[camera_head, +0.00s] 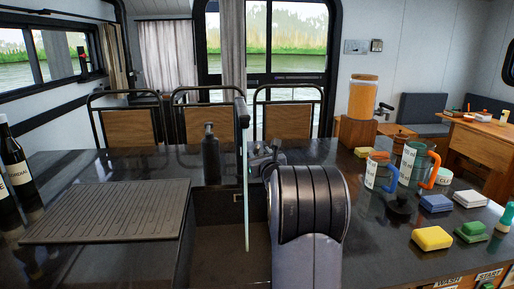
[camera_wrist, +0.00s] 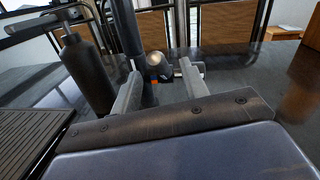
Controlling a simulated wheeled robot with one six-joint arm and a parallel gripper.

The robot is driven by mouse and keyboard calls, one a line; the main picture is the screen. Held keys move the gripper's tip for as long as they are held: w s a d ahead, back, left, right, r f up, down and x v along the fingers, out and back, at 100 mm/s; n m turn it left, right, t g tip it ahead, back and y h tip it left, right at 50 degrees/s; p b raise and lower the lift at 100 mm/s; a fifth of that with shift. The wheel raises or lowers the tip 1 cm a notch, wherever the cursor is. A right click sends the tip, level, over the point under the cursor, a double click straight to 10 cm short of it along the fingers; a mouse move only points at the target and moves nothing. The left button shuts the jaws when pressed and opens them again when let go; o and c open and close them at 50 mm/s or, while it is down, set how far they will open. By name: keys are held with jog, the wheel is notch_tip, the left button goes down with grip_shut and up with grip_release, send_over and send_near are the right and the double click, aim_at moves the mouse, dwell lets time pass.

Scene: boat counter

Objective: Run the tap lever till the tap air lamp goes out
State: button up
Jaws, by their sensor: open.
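My gripper (camera_head: 262,160) is over the counter by the sink, partly hidden behind my arm in the head view. In the wrist view, its two fingers (camera_wrist: 161,88) are apart. The dark tap post (camera_wrist: 127,30) rises behind the left finger. In the head view, a pale vertical strip (camera_head: 246,195) runs from the dark tap top into the sink (camera_head: 225,250). I cannot make out the air lamp.
A dark soap bottle (camera_head: 211,160) stands left of the tap, close to my left finger in the wrist view (camera_wrist: 88,75). A ribbed drainboard (camera_head: 110,212) lies left. Mugs (camera_head: 380,172), sponges (camera_head: 432,238) and a jar (camera_head: 363,97) crowd the right counter.

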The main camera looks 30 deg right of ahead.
aim_at(258, 151)
jog(key=shift+p+x, duration=0.5)
jog(key=shift+x, duration=1.65)
jog(key=shift+c, duration=0.2)
grip_shut()
